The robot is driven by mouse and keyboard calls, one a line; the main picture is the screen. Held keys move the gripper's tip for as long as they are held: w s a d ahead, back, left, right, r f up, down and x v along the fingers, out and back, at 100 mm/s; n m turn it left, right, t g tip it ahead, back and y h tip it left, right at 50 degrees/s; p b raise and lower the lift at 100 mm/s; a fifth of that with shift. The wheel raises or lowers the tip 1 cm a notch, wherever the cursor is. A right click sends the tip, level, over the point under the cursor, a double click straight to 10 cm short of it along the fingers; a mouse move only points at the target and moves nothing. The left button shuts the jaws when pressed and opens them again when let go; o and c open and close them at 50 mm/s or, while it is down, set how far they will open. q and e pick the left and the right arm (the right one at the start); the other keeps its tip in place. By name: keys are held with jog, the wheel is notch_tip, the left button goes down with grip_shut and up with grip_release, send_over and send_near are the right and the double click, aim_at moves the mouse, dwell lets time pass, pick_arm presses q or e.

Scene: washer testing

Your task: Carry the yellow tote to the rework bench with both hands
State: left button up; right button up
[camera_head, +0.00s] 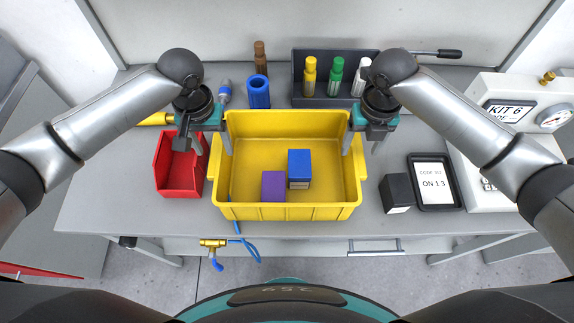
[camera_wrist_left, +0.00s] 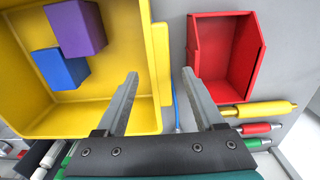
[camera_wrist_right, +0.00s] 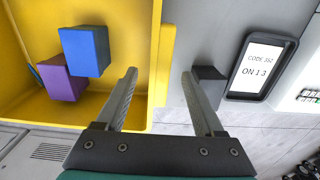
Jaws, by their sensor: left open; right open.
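The yellow tote (camera_head: 290,212) stands upright on the grey bench, with a blue box (camera_head: 299,163) and a purple box (camera_head: 273,186) inside. My left gripper (camera_head: 214,145) is open at the tote's left wall, one finger inside and one outside. In the left wrist view, the tote's rim (camera_wrist_left: 160,60) runs between the spread fingers. My right gripper (camera_head: 361,143) is open at the tote's right wall in the same way. In the right wrist view, the rim (camera_wrist_right: 166,55) lies between its fingers. Neither gripper is closed on the wall.
A red bin (camera_head: 178,190) sits close left of the tote. A dark box (camera_head: 396,193) and a display (camera_head: 435,182) are on the right. A rack of coloured bottles (camera_head: 336,99) and a blue cylinder (camera_head: 258,92) stand behind. A blue hose (camera_head: 247,243) hangs at the front edge.

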aim_at(216, 153)
pick_arm(q)
jog(key=shift+f, duration=1.6)
pick_arm(e)
jog(key=shift+f, duration=1.6)
pick_arm(q)
grip_shut()
pick_arm(e)
grip_shut()
pick_arm(q)
jog(key=shift+r, duration=0.1)
pick_arm(e)
jog(key=shift+r, duration=0.1)
